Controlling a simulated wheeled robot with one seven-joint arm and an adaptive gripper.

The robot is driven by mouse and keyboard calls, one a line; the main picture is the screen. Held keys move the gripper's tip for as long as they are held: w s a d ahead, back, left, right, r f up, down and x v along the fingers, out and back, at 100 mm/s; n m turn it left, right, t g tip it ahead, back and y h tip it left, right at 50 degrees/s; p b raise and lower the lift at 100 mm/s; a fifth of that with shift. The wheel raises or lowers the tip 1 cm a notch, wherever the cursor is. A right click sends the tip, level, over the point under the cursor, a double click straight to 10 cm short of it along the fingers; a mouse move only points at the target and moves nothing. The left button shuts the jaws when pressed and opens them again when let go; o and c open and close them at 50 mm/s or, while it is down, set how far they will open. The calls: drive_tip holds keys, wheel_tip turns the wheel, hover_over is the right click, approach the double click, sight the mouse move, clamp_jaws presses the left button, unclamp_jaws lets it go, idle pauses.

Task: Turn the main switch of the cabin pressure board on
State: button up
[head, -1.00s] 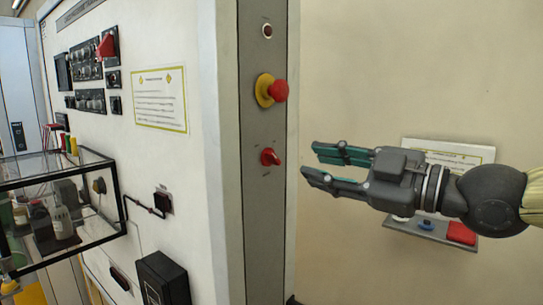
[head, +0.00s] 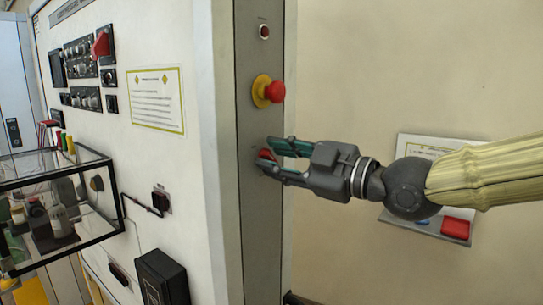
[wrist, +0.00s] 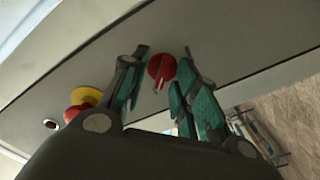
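The red rotary switch (wrist: 161,70) sits on a grey vertical panel (head: 262,205). In the wrist view it lies between my two fingertips, with a gap visible on each side. In the head view the switch (head: 265,154) is partly hidden by my fingers. My gripper (head: 277,159) is open, with its fingers around the switch at the panel face. The finger pads are teal. Whether a finger touches the panel is unclear.
A red emergency button on a yellow base (head: 268,91) is just above the switch. A small round indicator (head: 264,31) is higher up. A box with a red button (head: 456,228) is on the right wall. A glass case (head: 60,205) stands at left.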

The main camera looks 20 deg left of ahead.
clamp_jaws()
drive_tip(key=shift+s+r, duration=0.1)
drive_tip(key=shift+r, duration=0.05)
